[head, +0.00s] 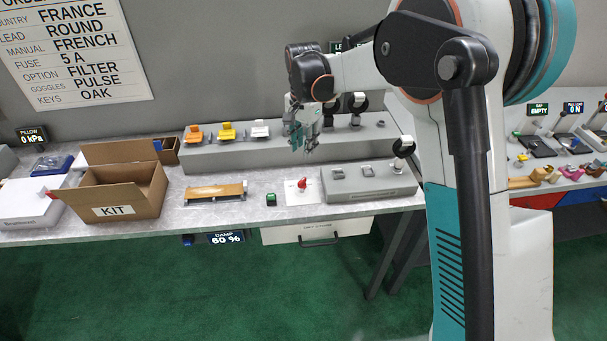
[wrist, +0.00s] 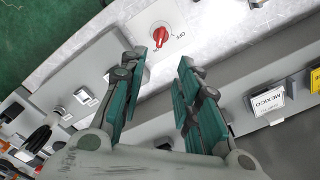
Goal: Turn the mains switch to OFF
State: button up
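The mains switch is a red rotary knob (wrist: 160,36) on a white plate, at the top middle of the wrist view. The word OFF is printed to the knob's right in that view. The knob's handle appears to point downward in the picture, away from OFF. In the head view the red knob (head: 302,184) is on its plate at the front of the bench. My gripper (head: 302,143) is above and behind it, apart from it. In the wrist view my gripper (wrist: 160,62) is open, with nothing between its two teal fingers.
A grey block (head: 368,186) with small fittings is right of the switch. A green button (head: 271,200) and a tan-topped strip (head: 215,191) are to the left, then an open KIT box (head: 113,211). A long grey step (head: 225,155) with coloured tagged pieces runs behind.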

aim_at(303, 179)
notch_tip(303, 179, down, 13)
jog(key=shift+r+b, duration=0.15)
jog(key=shift+b, duration=0.95)
grip_shut()
